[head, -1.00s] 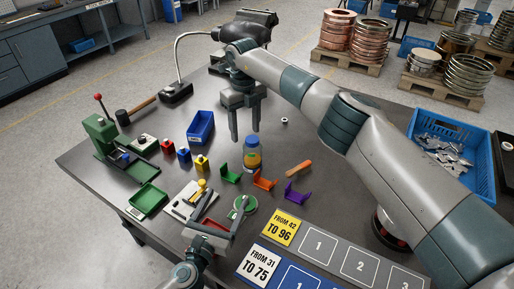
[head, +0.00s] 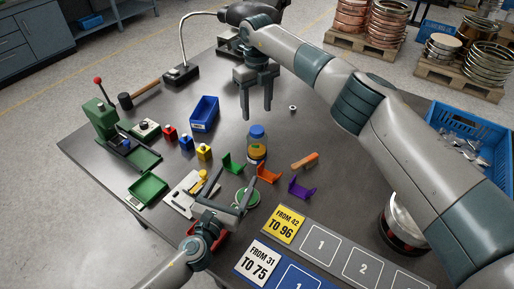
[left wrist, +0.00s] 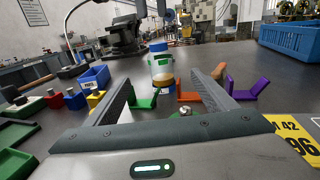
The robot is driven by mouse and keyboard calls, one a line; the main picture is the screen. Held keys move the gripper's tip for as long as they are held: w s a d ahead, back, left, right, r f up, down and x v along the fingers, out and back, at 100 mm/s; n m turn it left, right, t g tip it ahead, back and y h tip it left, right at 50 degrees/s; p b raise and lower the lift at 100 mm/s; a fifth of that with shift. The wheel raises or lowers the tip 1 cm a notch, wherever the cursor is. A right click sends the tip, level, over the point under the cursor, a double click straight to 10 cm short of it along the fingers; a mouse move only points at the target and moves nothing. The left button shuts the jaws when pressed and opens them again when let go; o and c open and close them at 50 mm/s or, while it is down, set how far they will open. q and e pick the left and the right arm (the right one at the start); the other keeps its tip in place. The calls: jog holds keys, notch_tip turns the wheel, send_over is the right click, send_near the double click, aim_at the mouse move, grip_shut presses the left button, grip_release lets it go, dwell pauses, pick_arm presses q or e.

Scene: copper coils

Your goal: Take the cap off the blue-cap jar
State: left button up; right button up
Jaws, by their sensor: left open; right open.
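The jar (head: 257,149) with the blue cap (head: 257,131) stands upright on the dark table, with amber contents low inside. It also shows in the left wrist view (left wrist: 161,68), ahead between my fingers and apart from them. My left gripper (head: 246,194) is open and empty, low over the table in front of the jar. My right gripper (head: 257,117) is open and empty, its fingers pointing down, above and behind the jar's cap in the head view. The cap sits on the jar.
Green (head: 233,163), orange (head: 268,174) and purple (head: 301,188) brackets stand around the jar. A round green piece (head: 246,197) lies by my left gripper. A blue bin (head: 204,113) is left of the jar, and an orange-handled item (head: 305,160) right. Numbered mats are at the front.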

aim_at(253, 145)
pick_arm(q)
jog(key=x, duration=1.7)
jog(key=shift+w+d, duration=0.1)
jog(key=shift+c, duration=0.7)
grip_shut()
pick_arm(e)
jog(key=m, duration=2.2)
jog(key=shift+m, duration=0.3)
jog(key=shift+f, duration=0.15)
